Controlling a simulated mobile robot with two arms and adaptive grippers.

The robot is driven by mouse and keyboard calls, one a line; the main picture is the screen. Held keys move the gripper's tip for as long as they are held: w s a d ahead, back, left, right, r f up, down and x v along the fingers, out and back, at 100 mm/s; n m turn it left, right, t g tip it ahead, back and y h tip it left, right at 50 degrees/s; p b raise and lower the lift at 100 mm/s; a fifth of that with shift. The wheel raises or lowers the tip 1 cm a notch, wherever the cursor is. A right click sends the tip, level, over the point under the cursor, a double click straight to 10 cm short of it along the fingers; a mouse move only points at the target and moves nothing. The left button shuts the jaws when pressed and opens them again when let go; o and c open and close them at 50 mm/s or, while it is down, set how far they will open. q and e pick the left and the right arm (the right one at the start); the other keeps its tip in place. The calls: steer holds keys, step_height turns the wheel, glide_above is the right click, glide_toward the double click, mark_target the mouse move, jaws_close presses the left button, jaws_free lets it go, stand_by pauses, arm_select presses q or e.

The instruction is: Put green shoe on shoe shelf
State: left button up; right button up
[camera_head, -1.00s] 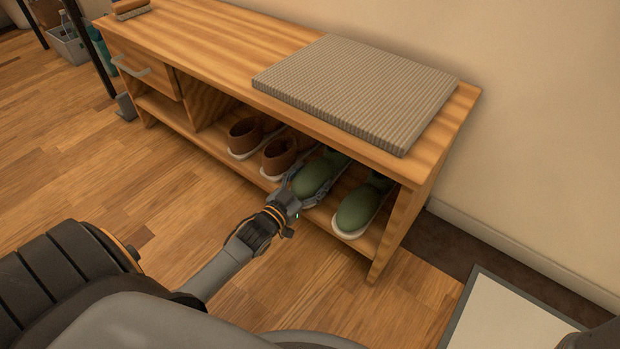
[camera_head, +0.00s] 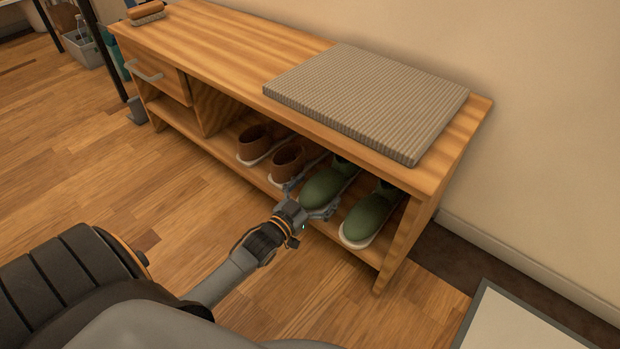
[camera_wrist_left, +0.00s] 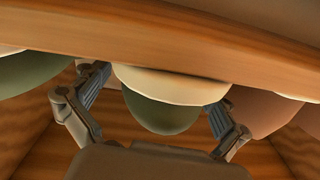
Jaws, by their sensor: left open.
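Two green shoes stand side by side on the low shoe shelf (camera_head: 222,148) of a wooden bench, toes facing out. My left gripper (camera_head: 308,202) is open at the toe of the left green shoe (camera_head: 323,188), with a finger on each side of it. The other green shoe (camera_head: 367,220) stands to the right, near the bench's end panel. In the left wrist view the picture is upside down; the green toe (camera_wrist_left: 160,115) with its pale sole lies between the spread fingers (camera_wrist_left: 158,92). The heels are hidden under the bench top. My right gripper is out of view.
A pair of brown shoes (camera_head: 288,160) stands left of the green ones. A grey cushion (camera_head: 367,98) and a brush (camera_head: 146,11) lie on the bench top. A drawer (camera_head: 160,78) is at the left. A pale framed mat (camera_head: 515,320) lies on the floor at the right.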

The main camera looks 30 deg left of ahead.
arm_select(q)
steer(key=s, duration=1.1)
steer(key=shift+s+a+r, duration=0.15)
steer(key=shift+s+a, duration=0.15)
steer(key=shift+a, duration=0.05)
